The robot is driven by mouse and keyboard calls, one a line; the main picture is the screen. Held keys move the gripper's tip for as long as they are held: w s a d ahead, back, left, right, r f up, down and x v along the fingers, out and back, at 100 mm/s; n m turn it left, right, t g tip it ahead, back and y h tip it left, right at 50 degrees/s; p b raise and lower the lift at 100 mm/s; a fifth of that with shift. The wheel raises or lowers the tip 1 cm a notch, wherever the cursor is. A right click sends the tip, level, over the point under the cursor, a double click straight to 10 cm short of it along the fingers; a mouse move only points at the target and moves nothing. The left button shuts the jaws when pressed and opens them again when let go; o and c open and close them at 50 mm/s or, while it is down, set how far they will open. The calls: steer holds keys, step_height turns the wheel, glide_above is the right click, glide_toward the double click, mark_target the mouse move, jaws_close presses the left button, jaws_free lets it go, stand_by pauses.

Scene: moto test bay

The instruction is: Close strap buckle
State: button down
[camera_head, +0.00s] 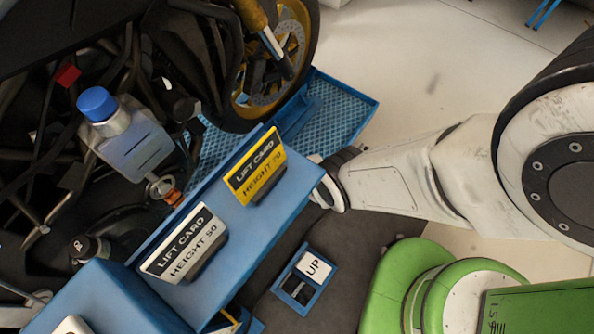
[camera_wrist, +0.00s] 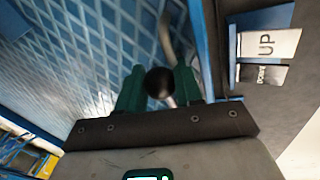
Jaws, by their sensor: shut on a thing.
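My gripper (camera_wrist: 159,88) shows in the wrist view with its two green fingers on either side of a dark round knob (camera_wrist: 159,82). It is shut on this knob, and a pale metal rod shows just below it. I cannot tell whether the knob belongs to a strap buckle. In the head view my arm reaches in from the right, and its end is hidden behind the blue card stand (camera_head: 232,215). No strap buckle can be clearly made out in either view. A small orange part with a metal ring (camera_head: 165,190) sits left of the stand.
A motorcycle wheel (camera_head: 303,75) stands above a blue mesh platform (camera_head: 338,108), also in the wrist view (camera_wrist: 70,60). A blue-capped bottle (camera_head: 128,140), a yellow lift card (camera_head: 255,167) and a white one (camera_head: 185,243) are close by.

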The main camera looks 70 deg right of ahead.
steer(key=c, duration=0.9)
jaws_free()
steer(key=shift+a, duration=0.2)
steer(key=shift+o, duration=0.6)
steer(key=shift+s, duration=0.1)
